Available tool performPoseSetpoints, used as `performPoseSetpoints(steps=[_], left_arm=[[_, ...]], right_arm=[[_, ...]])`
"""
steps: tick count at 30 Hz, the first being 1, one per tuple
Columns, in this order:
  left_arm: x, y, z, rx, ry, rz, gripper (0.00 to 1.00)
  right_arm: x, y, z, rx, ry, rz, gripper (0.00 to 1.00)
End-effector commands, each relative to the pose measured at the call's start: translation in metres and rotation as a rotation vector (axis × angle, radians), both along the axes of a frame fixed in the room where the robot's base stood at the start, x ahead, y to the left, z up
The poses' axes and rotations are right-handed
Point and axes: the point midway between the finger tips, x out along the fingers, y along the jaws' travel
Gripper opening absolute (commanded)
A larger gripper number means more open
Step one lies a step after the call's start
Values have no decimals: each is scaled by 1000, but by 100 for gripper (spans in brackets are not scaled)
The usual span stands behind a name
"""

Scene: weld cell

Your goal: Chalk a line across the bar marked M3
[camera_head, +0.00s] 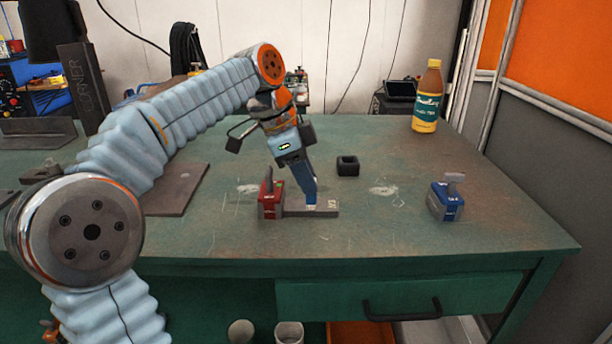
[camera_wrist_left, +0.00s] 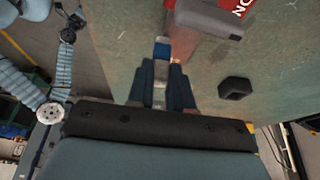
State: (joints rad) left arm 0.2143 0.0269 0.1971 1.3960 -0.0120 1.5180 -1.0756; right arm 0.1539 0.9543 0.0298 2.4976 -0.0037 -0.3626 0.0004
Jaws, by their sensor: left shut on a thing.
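Any M3 mark on the bar is too small to read. My left gripper (camera_head: 310,203) points down over the bar, right of the red block. In the left wrist view its fingers (camera_wrist_left: 161,80) are shut on a small chalk piece, with a blue and whitish end (camera_wrist_left: 162,48) showing past them. The chalk's tip is at or just above the bar; I cannot tell if they touch. The red block also shows in the left wrist view (camera_wrist_left: 212,18). My right gripper is not in view.
A black hollow block (camera_head: 347,166) stands behind the bar. A blue switch block (camera_head: 446,201) stands to the right, and a bottle (camera_head: 427,97) at the back right. A dark plate (camera_head: 180,190) lies on the left. The bench front between bar and blue block is clear.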

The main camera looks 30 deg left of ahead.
Motion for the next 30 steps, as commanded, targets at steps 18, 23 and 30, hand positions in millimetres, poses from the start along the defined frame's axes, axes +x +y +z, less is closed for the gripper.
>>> performPoseSetpoints(steps=[18, 23, 30], left_arm=[[1, 0, -5, 0, 0, 0, 0], [5, 2, -4, 0, 0, 0, 0], [9, 5, -5, 0, 0, 1, 0]], right_arm=[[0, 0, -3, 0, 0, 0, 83], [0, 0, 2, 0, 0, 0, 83], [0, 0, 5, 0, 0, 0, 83]])
